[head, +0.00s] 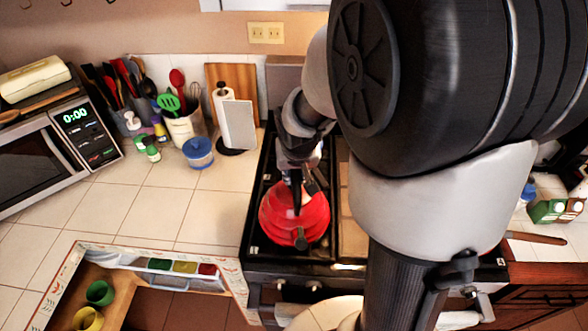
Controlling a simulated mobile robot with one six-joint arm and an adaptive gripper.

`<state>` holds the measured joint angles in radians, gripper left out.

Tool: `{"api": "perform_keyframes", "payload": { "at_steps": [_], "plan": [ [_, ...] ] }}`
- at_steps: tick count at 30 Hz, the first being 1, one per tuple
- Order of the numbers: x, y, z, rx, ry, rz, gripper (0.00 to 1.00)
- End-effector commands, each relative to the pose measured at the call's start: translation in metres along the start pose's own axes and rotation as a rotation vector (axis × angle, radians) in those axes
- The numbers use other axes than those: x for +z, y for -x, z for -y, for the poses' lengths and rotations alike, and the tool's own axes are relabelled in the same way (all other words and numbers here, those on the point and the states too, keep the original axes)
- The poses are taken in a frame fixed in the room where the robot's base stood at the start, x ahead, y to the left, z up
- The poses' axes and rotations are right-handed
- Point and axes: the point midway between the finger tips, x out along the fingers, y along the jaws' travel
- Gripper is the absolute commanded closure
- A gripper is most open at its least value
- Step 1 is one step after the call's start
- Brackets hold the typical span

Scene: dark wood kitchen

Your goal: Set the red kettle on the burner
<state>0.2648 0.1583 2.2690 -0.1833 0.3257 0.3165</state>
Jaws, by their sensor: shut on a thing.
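The red kettle (313,222) is at the left side of the dark stove top (257,190), over or on the left front burner area. It looks upright, with its dark-tipped spout toward the front. My gripper (296,200) points down at the top of the kettle and is shut on it, seemingly at its handle. The burner under the kettle is hidden, and I cannot tell whether the kettle's base touches the grate. My arm covers the right part of the stove.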

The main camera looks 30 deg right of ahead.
Motion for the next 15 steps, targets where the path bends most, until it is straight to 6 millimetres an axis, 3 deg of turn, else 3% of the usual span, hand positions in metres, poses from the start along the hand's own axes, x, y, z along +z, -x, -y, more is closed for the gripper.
{"api": "perform_keyframes", "payload": {
  "at_steps": [13, 14, 15],
  "plan": [
    [0.0041, -0.0044, -0.0006, 0.000, 0.000, -0.002, 1.00],
    [0.0068, -0.0048, -0.0010, 0.001, 0.000, 0.006, 0.79],
    [0.0066, -0.0045, -0.0010, 0.001, 0.000, 0.006, 0.76]
  ]
}}
